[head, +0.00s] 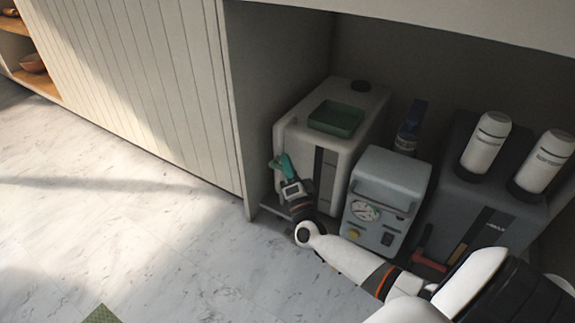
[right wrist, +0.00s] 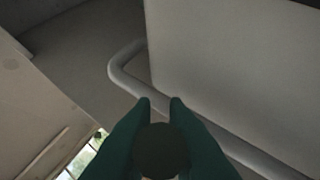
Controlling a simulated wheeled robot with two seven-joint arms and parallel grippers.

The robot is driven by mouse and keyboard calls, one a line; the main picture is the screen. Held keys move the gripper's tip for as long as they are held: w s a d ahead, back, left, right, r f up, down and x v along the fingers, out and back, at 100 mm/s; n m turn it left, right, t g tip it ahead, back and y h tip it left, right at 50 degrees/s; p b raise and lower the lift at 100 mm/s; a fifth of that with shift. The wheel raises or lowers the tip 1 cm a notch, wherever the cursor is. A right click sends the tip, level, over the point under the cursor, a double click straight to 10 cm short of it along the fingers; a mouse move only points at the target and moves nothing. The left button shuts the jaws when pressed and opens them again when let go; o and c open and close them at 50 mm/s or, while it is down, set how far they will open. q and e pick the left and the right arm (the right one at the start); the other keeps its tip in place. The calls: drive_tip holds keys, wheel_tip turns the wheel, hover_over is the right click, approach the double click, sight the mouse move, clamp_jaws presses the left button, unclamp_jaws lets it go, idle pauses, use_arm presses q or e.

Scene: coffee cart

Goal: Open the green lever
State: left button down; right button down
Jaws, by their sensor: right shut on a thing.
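My right gripper (head: 288,174) reaches the left front side of a white machine (head: 331,176) with a dark stripe. Teal-green parts show there. The green lever (head: 277,163) is among them, hard to tell apart from my fingers. In the right wrist view, two dark green fingers point up the picture, close together. A dark round end (right wrist: 163,150), which seems to be the lever's, sits between them. The fingers hide the rest of it. My left gripper is not in view.
A grey tube (right wrist: 125,72) runs along the machine's side. A green tray (head: 336,118) lies on top. A blue-grey box (head: 388,190), a blue bottle (head: 409,128) and a dark unit with white canisters (head: 486,143) stand to the right.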

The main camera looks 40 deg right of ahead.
drive_tip(key=shift+w+a+f+m+h+b, duration=0.1)
drive_tip(key=shift+f+m+h+b, duration=0.3)
drive_tip(key=shift+m+h+b, duration=1.05)
drive_tip(key=shift+d+f+m+h+b, duration=0.1)
drive_tip(key=shift+f+m+h+b, duration=0.35)
drive_tip(key=shift+m+h+b, duration=1.05)
drive_tip(key=shift+w+a+f+m+h+b, duration=0.1)
drive_tip(key=shift+f+m+h+b, duration=0.55)
drive_tip(key=shift+m+h, duration=1.3)
drive_tip(key=shift+r+m, duration=0.25)
drive_tip(key=shift+m, duration=0.15)
drive_tip(key=c, duration=1.4)
unclamp_jaws()
drive_tip(key=shift+c, duration=0.2)
drive_tip(key=shift+s+r+n+t+y, duration=0.1)
drive_tip(key=shift+n+t+y, duration=0.2)
drive_tip(key=shift+n+y, duration=0.15)
